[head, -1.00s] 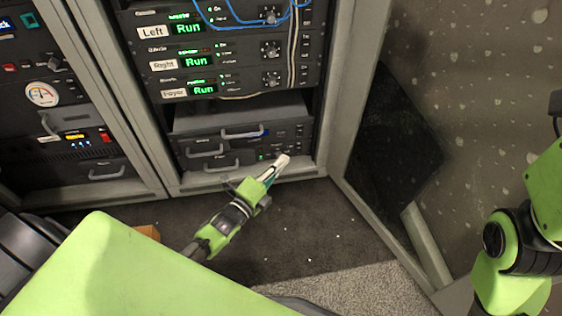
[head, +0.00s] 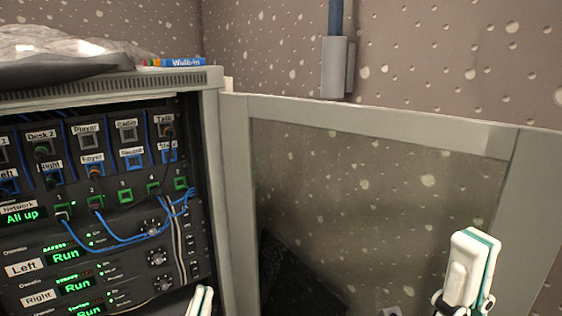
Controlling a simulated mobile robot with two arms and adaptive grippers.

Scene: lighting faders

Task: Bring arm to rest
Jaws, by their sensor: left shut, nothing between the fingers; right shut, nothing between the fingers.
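My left gripper (head: 201,300) shows only its white fingertips at the bottom edge of the head view. The fingers are together and nothing is seen between them. The tips overlap the lower right of the rack in the picture; I cannot tell how far they are from it. My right gripper (head: 473,262) points up at the lower right, in front of the open door's lower right part in the picture. Its white and teal fingers are closed and empty. The rest of both arms is mostly out of view.
The rack (head: 213,130) has a patch panel, blue cables (head: 105,238) and units reading "Run". Its framed door (head: 370,122) stands open to the right. A blue "Walk-in" marker (head: 183,62) and clear plastic (head: 50,42) lie on top. A grey conduit box (head: 337,68) is on the wall.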

